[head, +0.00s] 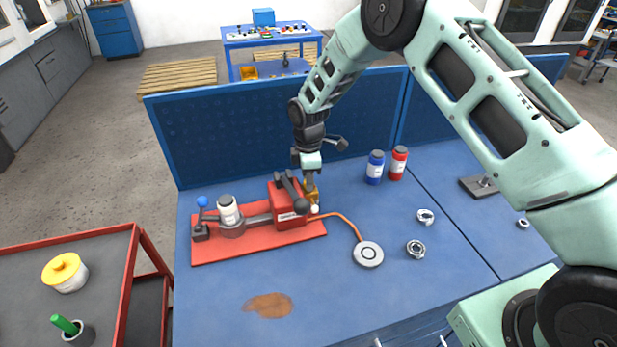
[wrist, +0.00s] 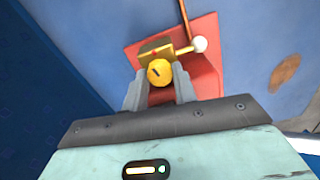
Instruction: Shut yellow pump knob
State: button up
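The yellow knob (wrist: 159,72) is a small round cap with a dark mark on its face, on a brass block (wrist: 152,52) of the pump. In the wrist view my gripper (wrist: 160,75) has one grey finger on each side of the knob. The gap matches its width and the fingers appear to touch it. In the head view my gripper (head: 309,185) points down behind the red pump body (head: 288,205). The brass block (head: 312,196) shows just below it, while the knob face is hidden there.
A white ball-ended lever (head: 315,209) and copper hose (head: 348,224) stand close to my gripper. Dark levers rise from the pump body. A blue panel (head: 240,125) stands close behind. Blue (head: 375,168) and red (head: 398,163) canisters stand to the right.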

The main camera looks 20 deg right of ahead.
jog(key=shift+f+m+b, duration=0.2)
jog(key=shift+m+b, duration=0.4)
jog(key=shift+b, duration=0.15)
jog(key=shift+r+m+b, duration=0.25)
jog(key=shift+m+b, duration=0.25)
jog(key=shift+m, duration=0.5)
jog(key=o, duration=1)
jog(key=shift+c, duration=0.2)
